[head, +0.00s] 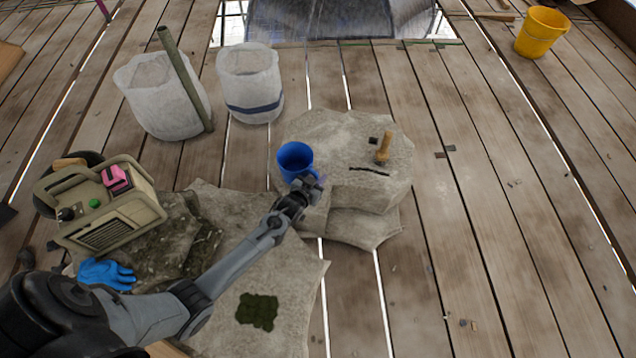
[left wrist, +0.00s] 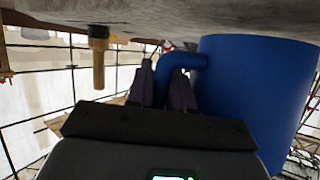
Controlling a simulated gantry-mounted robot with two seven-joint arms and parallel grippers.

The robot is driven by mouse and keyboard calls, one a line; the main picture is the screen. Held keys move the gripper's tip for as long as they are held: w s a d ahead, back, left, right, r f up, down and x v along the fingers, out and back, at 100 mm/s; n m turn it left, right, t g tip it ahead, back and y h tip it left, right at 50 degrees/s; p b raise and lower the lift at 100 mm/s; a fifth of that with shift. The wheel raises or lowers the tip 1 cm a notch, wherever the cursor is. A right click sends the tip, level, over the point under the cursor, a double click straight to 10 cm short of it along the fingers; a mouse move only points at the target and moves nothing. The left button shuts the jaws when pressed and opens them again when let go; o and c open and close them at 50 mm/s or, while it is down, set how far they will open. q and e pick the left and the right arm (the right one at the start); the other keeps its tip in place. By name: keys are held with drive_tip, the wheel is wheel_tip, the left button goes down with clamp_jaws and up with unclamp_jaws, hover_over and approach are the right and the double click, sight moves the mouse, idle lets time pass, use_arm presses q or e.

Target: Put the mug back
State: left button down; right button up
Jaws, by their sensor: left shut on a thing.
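The blue mug (head: 295,158) is upright at the left edge of a pale stone block (head: 345,150) in the head view. My left gripper (head: 308,186) is at the mug's near right side. In the left wrist view, which looks upside down, the gripper's fingers (left wrist: 163,76) are shut on the handle of the blue mug (left wrist: 255,95). The mug's base is close to the stone surface (left wrist: 220,18); I cannot tell whether it touches. My right gripper is not in view.
A wooden-handled tool (head: 384,149) stands on the stone, right of the mug, with a dark strip (head: 369,171) near it. Two whitish buckets (head: 250,85) stand behind. A beige boxy device (head: 105,205) and a blue glove (head: 105,273) lie left. Planks at right are mostly clear.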

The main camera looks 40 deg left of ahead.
use_arm(q)
drive_tip(key=shift+f+b, duration=0.4)
drive_tip(key=shift+f, duration=0.55)
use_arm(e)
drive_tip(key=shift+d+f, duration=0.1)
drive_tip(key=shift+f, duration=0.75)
use_arm(q)
drive_tip(key=shift+f, duration=0.15)
drive_tip(key=c, duration=1)
unclamp_jaws()
